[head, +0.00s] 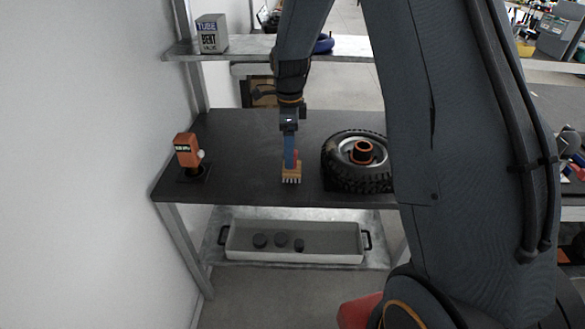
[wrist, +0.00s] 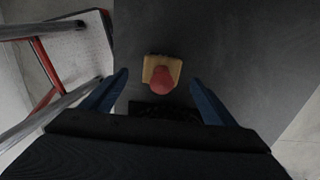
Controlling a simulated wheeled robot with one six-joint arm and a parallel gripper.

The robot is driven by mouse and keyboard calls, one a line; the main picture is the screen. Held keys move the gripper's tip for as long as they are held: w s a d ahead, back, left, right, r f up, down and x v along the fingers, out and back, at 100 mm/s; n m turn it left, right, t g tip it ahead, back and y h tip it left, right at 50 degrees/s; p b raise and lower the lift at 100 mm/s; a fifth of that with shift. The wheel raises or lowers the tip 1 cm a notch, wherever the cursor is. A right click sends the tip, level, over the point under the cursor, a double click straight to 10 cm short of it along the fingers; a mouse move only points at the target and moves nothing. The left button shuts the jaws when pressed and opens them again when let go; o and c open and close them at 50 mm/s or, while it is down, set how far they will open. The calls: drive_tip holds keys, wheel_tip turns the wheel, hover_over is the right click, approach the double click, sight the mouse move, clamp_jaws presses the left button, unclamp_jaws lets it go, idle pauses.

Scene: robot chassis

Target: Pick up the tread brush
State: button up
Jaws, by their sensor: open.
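The tread brush (head: 291,176) stands on the dark table top, bristles down, with a tan wooden block and a red handle on top. In the wrist view the brush (wrist: 162,75) lies ahead, centred between the two blue fingers, with its red knob facing the camera. My gripper (head: 291,158) points down right over the brush. In the wrist view my gripper (wrist: 158,82) is open, with a finger on each side and gaps between them and the brush. Whether the fingertips reach down beside the handle is hard to tell.
A wheel with a knobbly tyre (head: 345,181) lies right of the brush. An orange device (head: 187,151) stands on the left of the table (head: 240,185). A shelf with a tube box (head: 212,34) is behind. A grey tray (head: 330,253) sits below.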

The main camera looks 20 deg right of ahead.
drive_tip(key=shift+w+d+f+p, duration=0.15)
drive_tip(key=shift+f+p, duration=0.5)
drive_tip(key=shift+f, duration=1.25)
drive_tip(key=shift+s+d+f+p, duration=0.15)
drive_tip(key=shift+f+p, duration=0.45)
drive_tip(key=shift+f, duration=1.3)
drive_tip(key=shift+w, duration=0.1)
drive_tip(key=c, duration=1.2)
drive_tip(key=shift+r+b, duration=1.25)
drive_tip(key=shift+r, duration=3.8)
drive_tip(key=o, duration=0.6)
drive_tip(key=c, duration=0.4)
drive_tip(key=shift+d, duration=0.15)
